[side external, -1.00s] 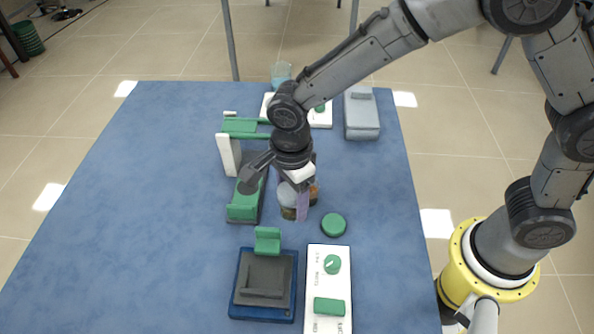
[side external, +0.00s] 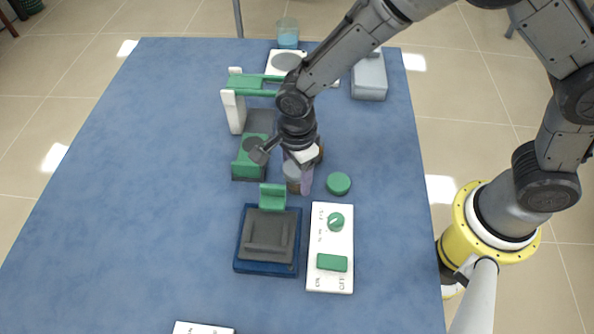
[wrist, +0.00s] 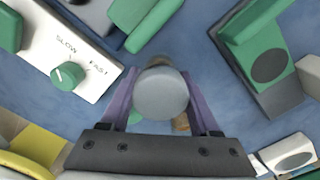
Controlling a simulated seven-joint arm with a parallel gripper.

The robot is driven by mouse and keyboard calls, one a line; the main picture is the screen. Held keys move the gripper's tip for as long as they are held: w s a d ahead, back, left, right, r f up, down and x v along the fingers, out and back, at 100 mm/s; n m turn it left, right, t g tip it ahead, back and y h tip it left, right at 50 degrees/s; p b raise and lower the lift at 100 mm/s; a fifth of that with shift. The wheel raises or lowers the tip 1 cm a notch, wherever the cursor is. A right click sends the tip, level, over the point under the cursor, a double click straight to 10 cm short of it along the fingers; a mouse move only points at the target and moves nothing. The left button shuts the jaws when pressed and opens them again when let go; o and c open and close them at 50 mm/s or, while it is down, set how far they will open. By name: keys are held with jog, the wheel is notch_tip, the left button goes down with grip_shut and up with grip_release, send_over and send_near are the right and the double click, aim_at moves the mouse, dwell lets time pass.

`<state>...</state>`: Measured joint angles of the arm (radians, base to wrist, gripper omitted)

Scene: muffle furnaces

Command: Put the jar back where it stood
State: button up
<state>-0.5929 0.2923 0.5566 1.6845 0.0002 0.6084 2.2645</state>
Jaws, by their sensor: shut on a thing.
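The jar (wrist: 160,93) shows its round grey lid from above in the wrist view, between my two purple fingers. My gripper (wrist: 160,108) is shut on it. In the side view the jar (side external: 292,172) stands upright at my gripper (side external: 300,180), partly hidden by the near finger. It is between the green-and-grey stand and a green disc. I cannot tell whether its bottom touches the table. Brownish parts show beside and below the lid in the wrist view; I cannot tell whether they are the jar's body or another thing.
The green disc (side external: 338,184) lies close to the right. A white control panel (side external: 331,275) and a blue-based device (side external: 267,266) are in front. The green-and-grey stand (side external: 249,165) is close left. A grey box (side external: 369,78) and a beaker (side external: 288,34) are behind. The blue table is clear at left.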

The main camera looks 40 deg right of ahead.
jog(key=shift+f, duration=0.55)
jog(key=o, duration=1.5)
jog(key=shift+c, duration=0.2)
jog(key=shift+o, duration=0.2)
jog(key=shift+r, duration=4.05)
